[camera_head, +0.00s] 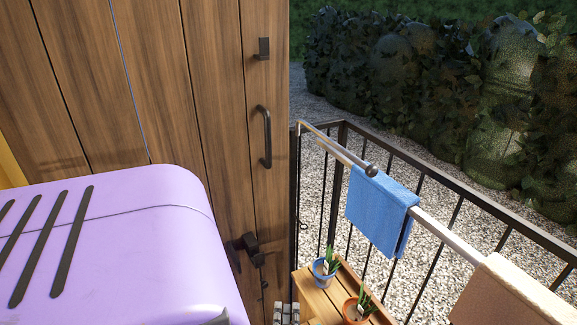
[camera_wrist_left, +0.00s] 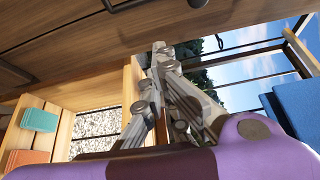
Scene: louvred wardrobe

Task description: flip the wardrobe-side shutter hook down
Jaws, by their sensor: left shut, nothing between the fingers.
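The brown wooden wardrobe front (camera_head: 165,75) fills the left of the head view. Near its right edge are a small black fitting (camera_head: 263,48), a black bar handle (camera_head: 266,137) and a lower dark fitting (camera_head: 244,247). I cannot tell for certain which fitting is the shutter hook. My left gripper (camera_head: 287,313) shows only in part at the bottom edge, below and right of the lower fitting. In the left wrist view, my left gripper (camera_wrist_left: 160,48) is shut and empty, its fingers close to the wood (camera_wrist_left: 75,45). My right gripper is not in view.
A wooden stand (camera_head: 318,298) with a blue pot (camera_head: 325,270) and an orange pot (camera_head: 357,309) is close right of my gripper. Gravel and a hedge lie beyond.

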